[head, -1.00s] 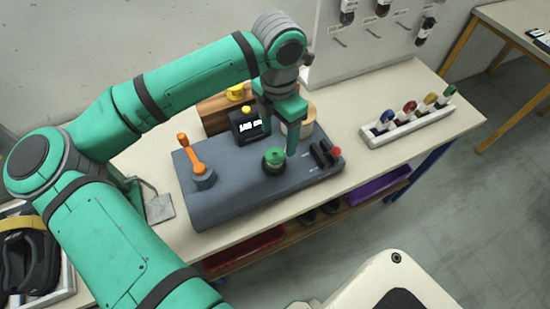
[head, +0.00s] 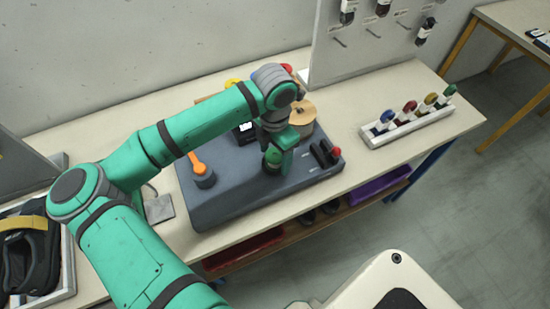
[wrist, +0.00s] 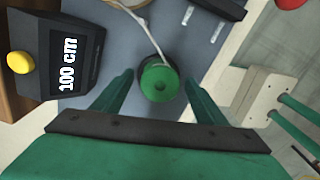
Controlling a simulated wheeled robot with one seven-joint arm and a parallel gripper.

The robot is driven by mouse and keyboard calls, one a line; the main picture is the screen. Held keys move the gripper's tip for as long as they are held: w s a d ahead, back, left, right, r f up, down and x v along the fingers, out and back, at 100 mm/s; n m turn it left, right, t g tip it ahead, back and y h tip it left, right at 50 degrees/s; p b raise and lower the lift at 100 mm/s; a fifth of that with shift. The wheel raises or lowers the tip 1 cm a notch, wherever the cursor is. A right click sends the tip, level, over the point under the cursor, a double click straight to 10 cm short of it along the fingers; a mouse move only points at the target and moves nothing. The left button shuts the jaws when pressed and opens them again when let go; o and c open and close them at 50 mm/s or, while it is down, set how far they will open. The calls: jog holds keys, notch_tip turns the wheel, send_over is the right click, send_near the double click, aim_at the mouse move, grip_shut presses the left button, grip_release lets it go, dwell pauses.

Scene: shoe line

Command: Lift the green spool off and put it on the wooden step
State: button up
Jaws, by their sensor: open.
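The green spool (head: 272,160) sits upright on the grey machine base, partly covered by my gripper (head: 278,154) in the head view. In the wrist view the spool (wrist: 160,82) is seen from above, between the two fingers of my gripper (wrist: 159,84). The fingers are open, with a gap on each side of the spool. A brown wooden block, seemingly the wooden step (wrist: 14,108), shows at the left edge of the wrist view behind the display box. In the head view my arm hides most of it.
A white rack (head: 408,128) stands right.

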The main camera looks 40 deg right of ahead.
jog(key=shift+c, duration=0.2)
jog(key=c, duration=1.4)
jog(key=shift+o, duration=0.2)
